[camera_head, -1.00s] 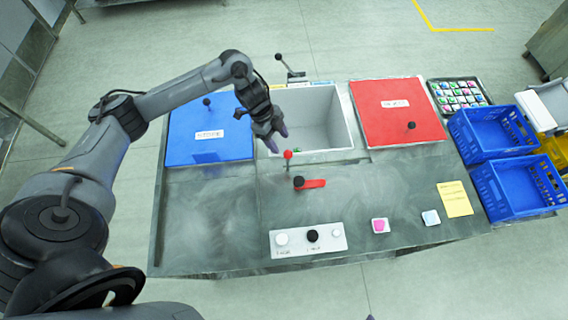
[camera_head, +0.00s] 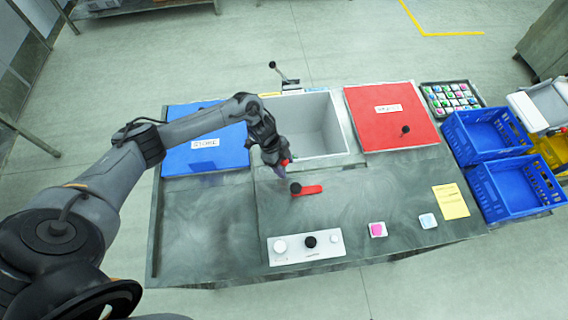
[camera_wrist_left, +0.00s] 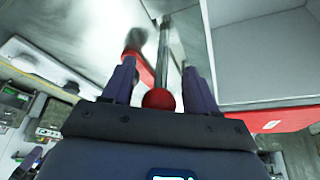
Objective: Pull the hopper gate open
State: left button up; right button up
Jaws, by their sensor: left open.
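The grey open hopper (camera_head: 308,128) sits between the blue lid and the red lid at the bench's back. A metal rod with a red ball knob (camera_wrist_left: 160,98) stands between the fingers of my left gripper in the left wrist view. A bit of red shows beside the gripper in the head view, where most of the rod is hidden. My left gripper (camera_head: 276,177) is open at the hopper's front left corner, pointing down; its fingers (camera_wrist_left: 160,78) lie either side of the knob. I cannot tell whether they touch it. My right gripper is not in view.
A red lever with a black knob (camera_head: 308,190) lies just in front of the gripper. The blue lid (camera_head: 205,150) and red lid (camera_head: 385,115) flank the hopper. A button panel (camera_head: 306,247) is at the front. Blue crates (camera_head: 515,195) stand right. The bench's front left is clear.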

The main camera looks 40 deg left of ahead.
pick_arm(q)
jog(key=shift+c, duration=0.4)
grip_shut()
jog(key=shift+w, duration=0.1)
